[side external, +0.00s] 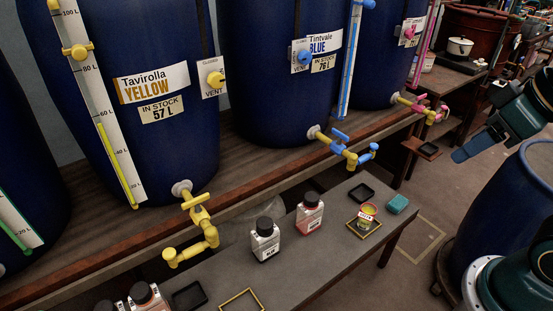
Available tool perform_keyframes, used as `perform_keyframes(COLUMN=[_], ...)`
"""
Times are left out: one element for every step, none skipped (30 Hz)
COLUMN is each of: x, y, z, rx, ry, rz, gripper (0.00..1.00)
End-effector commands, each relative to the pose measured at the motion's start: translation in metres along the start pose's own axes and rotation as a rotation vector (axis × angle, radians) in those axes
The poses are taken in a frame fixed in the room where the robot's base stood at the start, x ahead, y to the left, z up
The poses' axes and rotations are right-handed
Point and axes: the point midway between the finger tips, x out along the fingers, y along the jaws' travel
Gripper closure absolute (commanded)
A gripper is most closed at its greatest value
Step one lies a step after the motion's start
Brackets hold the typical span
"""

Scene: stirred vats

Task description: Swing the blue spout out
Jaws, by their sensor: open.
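The blue spout (368,152) is on the tap at the front of the vat labelled Tintvale BLUE (275,95). It sits at the end of a brass pipe, with a blue tap handle (340,135) above the pipe. The spout points to the right, roughly along the shelf edge. My gripper (468,150) is at the right, over the floor, open and empty, well apart from the spout. Its fingers are partly seen from the side, so the gap is hard to see.
A yellow tap (198,215) stands left and a pink tap (430,108) right of the blue one. The low table (330,255) in front holds bottles (265,240), a small jar (366,214) and a teal sponge (397,203). A blue drum (515,200) stands at right.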

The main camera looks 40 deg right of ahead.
Motion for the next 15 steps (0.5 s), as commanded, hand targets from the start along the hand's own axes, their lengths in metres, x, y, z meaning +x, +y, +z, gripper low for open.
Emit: perform_keyframes(x=[0.0, 0.0, 0.0, 0.0, 0.001, 0.001, 0.002, 0.002, 0.003, 0.004, 0.005, 0.007, 0.009, 0.011, 0.013], y=[0.0, 0.0, 0.001, 0.001, 0.002, 0.002, 0.003, 0.004, 0.005, 0.006, 0.007, 0.009, 0.01, 0.012, 0.014], z=[-0.001, -0.003, -0.005, -0.007, -0.009, -0.013, -0.016, -0.02, -0.026, -0.031, -0.036, -0.044, -0.05, -0.056, -0.064], rx=[0.004, 0.007, 0.014, 0.019, 0.026, 0.038, 0.05, 0.062, 0.08, 0.096, 0.113, 0.137, 0.155, 0.175, 0.202], ry=[-0.001, -0.001, -0.003, -0.005, -0.007, -0.01, -0.013, -0.015, -0.02, -0.023, -0.027, -0.031, -0.035, -0.039, -0.045], rz=[0.001, 0.001, 0.002, 0.003, 0.003, 0.005, 0.006, 0.008, 0.01, 0.012, 0.014, 0.017, 0.019, 0.022, 0.025], gripper=[0.55, 0.55, 0.55, 0.55, 0.55, 0.55, 0.55, 0.55, 0.55, 0.55, 0.55, 0.55, 0.55, 0.55, 0.55])
